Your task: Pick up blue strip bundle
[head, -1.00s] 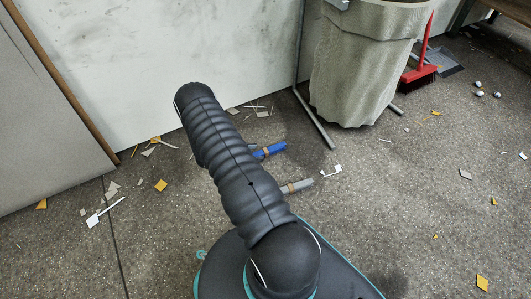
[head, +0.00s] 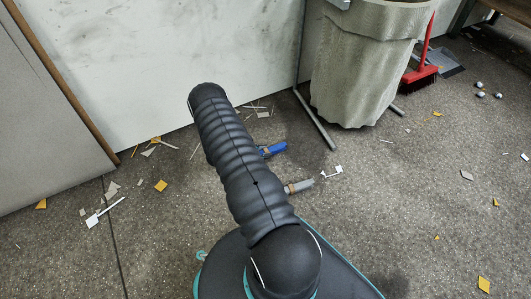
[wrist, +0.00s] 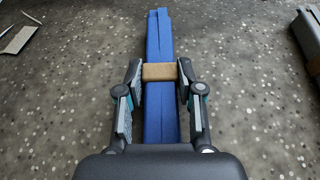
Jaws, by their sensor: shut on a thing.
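The blue strip bundle (wrist: 160,35) runs lengthwise up the middle of the wrist view, with a tan band (wrist: 159,72) around it. My gripper (wrist: 161,85) has one finger on each side of the bundle, closed on it at the band. The bundle appears to be on or close to the floor; I cannot tell if it is lifted. In the head view the bundle's end (head: 276,148) shows to the right of my arm. The arm hides the rest of it and most of the gripper.
A grey strip bundle (head: 303,185) lies near my base; a grey piece (wrist: 309,38) shows at the wrist view's right edge. Paper scraps litter the floor. A bin with a beige liner (head: 358,70) stands behind, beside a red broom (head: 420,75). A white panel (head: 180,50) bounds the back.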

